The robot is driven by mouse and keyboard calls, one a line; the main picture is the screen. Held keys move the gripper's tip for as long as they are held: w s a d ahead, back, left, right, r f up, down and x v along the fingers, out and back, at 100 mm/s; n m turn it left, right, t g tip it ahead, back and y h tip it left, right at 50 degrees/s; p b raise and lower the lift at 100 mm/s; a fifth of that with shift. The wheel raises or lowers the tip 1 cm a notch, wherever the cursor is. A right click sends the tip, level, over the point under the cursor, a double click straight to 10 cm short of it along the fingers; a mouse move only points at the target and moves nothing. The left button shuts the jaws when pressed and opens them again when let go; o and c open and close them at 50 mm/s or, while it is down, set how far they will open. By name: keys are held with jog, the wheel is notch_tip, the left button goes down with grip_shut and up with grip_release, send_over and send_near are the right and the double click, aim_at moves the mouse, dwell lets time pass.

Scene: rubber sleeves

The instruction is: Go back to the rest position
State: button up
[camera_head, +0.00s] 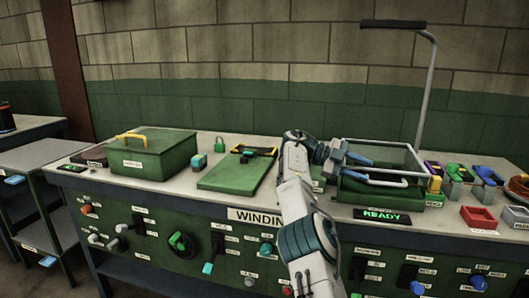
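My white-and-teal arm reaches up over the bench from the bottom of the view and bends right at its top. My gripper (366,168) is at the front left of a green box with a clear guard (384,150). Its two bluish fingers look apart, with nothing seen between them. A pale bar handle (390,183) on the front of the box is close to the lower finger; I cannot tell whether they touch. The arm hides part of the bench front and its "WINDING" sign (258,216).
A green lidded box (150,153) with a yellow handle, a green board (232,175) and a padlock (219,144) are on the left. A tall grey post (430,95) stands behind the guard. Small coloured parts and a red tray (478,218) crowd the right. A "READY" display (382,215) is in front.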

jog(key=s+d+r+n+t+y+p, duration=0.35)
jog(key=s+n+y+p, duration=0.3)
jog(key=s+n, duration=0.6)
jog(key=s+a+f+n+t+y+p, duration=0.1)
jog(key=s+a+n+y+p, duration=0.3)
jog(key=s+a+n, duration=0.5)
jog(key=s+a+f+n+t+y+p, duration=0.1)
jog(key=s+a+n+t+y+p, duration=0.2)
jog(key=s+a+n, duration=0.6)
jog(key=s+a+p, duration=0.1)
jog(key=s+p, duration=0.1)
jog(key=s, duration=0.5)
jog(key=shift+s+a+y, duration=0.2)
jog(key=shift+s+y, duration=0.1)
jog(key=shift+y, duration=0.05)
jog(key=shift+d+n+t, duration=0.1)
jog(key=shift+n+t, duration=0.15)
